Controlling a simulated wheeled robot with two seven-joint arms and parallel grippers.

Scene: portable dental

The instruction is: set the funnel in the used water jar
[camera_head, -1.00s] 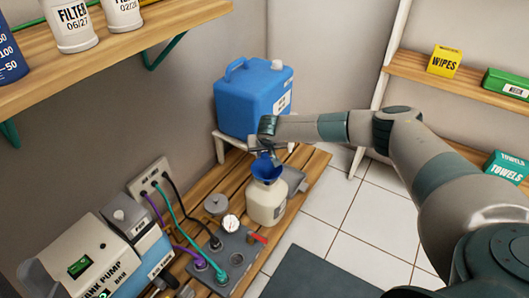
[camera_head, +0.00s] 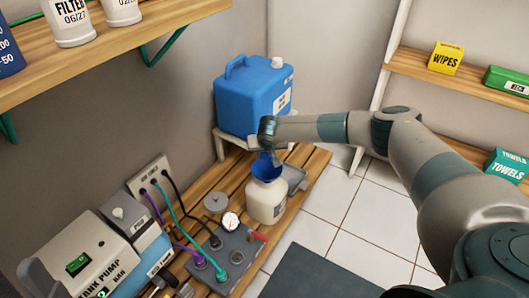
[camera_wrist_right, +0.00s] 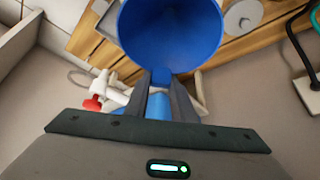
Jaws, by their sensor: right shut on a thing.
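The blue funnel (camera_head: 266,169) is at the mouth of the cream used water jar (camera_head: 266,201), which stands on the wooden slatted bench. My right gripper (camera_head: 272,155) is just above the jar, shut on the funnel's rim or tab. In the right wrist view the funnel (camera_wrist_right: 172,32) fills the top middle, with the right gripper's fingers (camera_wrist_right: 160,85) closed on its blue tab. The funnel hides the jar's mouth, so I cannot tell how deep its spout sits. My left gripper is not in view.
A blue canister (camera_head: 252,97) stands on a small white stand behind the jar. A grey tray (camera_head: 294,178) sits behind right of the jar.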

